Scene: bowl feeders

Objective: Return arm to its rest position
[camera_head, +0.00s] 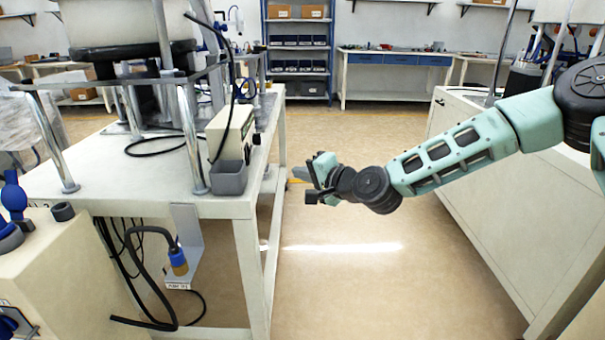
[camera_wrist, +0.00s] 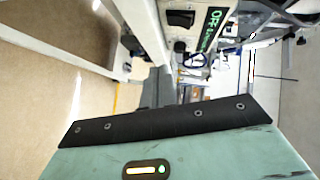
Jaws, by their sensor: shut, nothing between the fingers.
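My arm reaches in from the right edge of the head view, its teal and black links extended across the aisle toward the left table. My gripper (camera_head: 308,183) is at its far end, in the open space just right of the table (camera_head: 262,200), apart from it. The gripper is small and partly hidden by the wrist there. In the wrist view the grey fingers (camera_wrist: 159,88) stand together beyond the dark edge of the gripper body, shut with nothing held.
The left table carries a grey bin (camera_head: 228,178) and a white control box (camera_head: 222,135) near its right edge. A white cabinet (camera_head: 500,190) stands under and beside my arm at right. Floor (camera_head: 350,270) between them is clear. A blue shelf (camera_head: 298,90) is far behind.

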